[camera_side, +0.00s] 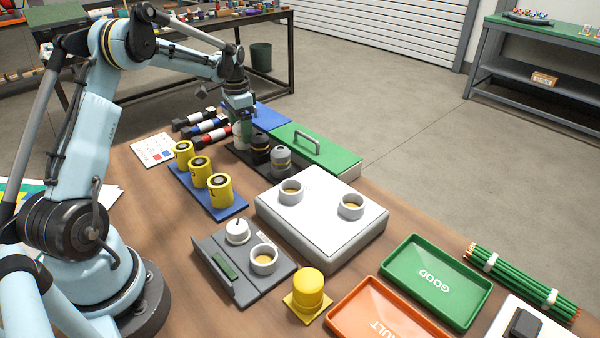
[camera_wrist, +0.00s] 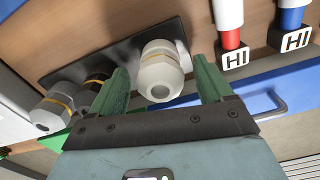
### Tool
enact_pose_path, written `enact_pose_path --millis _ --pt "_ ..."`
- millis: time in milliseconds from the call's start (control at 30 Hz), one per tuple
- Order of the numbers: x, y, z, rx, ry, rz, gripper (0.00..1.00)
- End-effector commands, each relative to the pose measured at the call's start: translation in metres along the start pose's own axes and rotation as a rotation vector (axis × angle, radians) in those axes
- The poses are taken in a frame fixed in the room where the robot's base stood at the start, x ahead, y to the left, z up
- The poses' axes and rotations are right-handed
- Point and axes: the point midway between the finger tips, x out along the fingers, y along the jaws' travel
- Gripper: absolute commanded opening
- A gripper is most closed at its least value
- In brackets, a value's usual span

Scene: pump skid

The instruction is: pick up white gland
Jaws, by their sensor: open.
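The white gland (camera_wrist: 161,76) stands on a dark rack (camera_wrist: 120,50) in the wrist view, with a pale band round it. My gripper (camera_wrist: 160,66) is open, its two green fingers on either side of the white gland, with gaps visible. In the side view my gripper (camera_side: 242,132) is low over the far end of the dark rack (camera_side: 232,155); the white gland is mostly hidden there by the fingers. A black gland (camera_side: 260,147) and a grey gland (camera_side: 281,158) stand beside it on the same rack.
A green box with a handle (camera_side: 325,150) and a blue one (camera_side: 268,115) lie just behind the rack. A white block with two cups (camera_side: 320,225) stands in front.

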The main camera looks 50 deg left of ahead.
Motion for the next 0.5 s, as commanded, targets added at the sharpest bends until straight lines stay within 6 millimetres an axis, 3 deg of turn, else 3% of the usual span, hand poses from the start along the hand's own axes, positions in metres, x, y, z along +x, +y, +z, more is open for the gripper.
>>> enact_pose_path --millis 267,500 --pt "0.0034 0.0000 0.0000 0.000 0.000 0.000 0.80" --pt "0.0031 0.0001 0.0000 0.000 0.000 0.000 0.43"
